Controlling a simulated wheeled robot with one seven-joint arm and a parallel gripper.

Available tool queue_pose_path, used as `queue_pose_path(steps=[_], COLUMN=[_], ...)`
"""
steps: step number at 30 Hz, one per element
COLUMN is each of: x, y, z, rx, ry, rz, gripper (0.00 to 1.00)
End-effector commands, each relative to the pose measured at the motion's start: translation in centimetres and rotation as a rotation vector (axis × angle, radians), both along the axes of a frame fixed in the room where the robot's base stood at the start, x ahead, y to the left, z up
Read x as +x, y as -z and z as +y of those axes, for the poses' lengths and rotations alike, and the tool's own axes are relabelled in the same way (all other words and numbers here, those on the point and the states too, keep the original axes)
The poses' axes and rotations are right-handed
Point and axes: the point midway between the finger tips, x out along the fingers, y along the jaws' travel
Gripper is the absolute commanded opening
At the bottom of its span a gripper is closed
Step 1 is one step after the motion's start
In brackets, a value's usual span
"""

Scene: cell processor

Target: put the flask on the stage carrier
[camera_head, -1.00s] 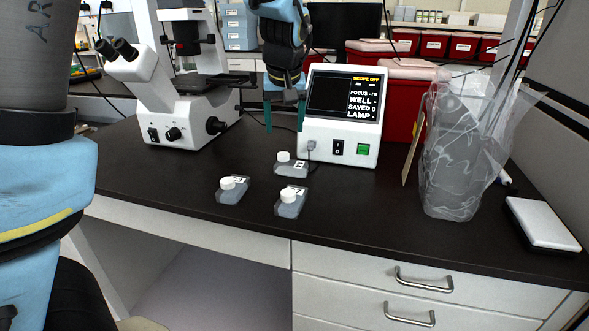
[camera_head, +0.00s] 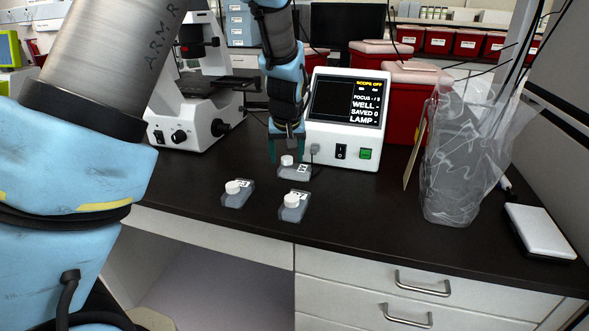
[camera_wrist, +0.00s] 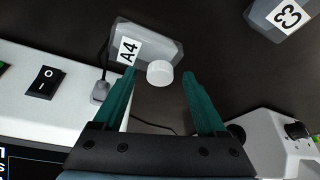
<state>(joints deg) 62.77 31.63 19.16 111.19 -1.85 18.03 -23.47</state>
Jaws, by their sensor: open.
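Three clear flasks with white caps lie on the dark bench. The back flask (camera_head: 294,171), labelled A4 in the wrist view (camera_wrist: 150,44), is closest to my gripper (camera_head: 287,152). My gripper's green fingers are open and empty just above that flask. In the wrist view its fingertips (camera_wrist: 159,76) are on either side of the white cap; contact cannot be told. The front-left flask (camera_head: 237,194) reads C3 in the wrist view (camera_wrist: 284,17). The front-right flask (camera_head: 294,207) lies nearer the bench edge.
A white control box (camera_head: 343,118) with a screen stands close right of my gripper, with a cable beside the back flask. The white microscope (camera_head: 178,125) stands left. A clear bag (camera_head: 462,160) and a white-topped device (camera_head: 541,230) are at right.

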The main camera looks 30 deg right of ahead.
Motion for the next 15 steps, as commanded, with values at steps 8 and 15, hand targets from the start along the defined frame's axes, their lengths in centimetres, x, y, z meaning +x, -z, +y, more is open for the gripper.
queue_pose_path(steps=[8,15], x=[-0.02,-0.02], y=[-0.01,-0.01], z=[-0.01,-0.01], rx=[0.0,0.0], ry=[0.0,0.0], rz=[0.0,0.0], gripper=[0.57,0.3])
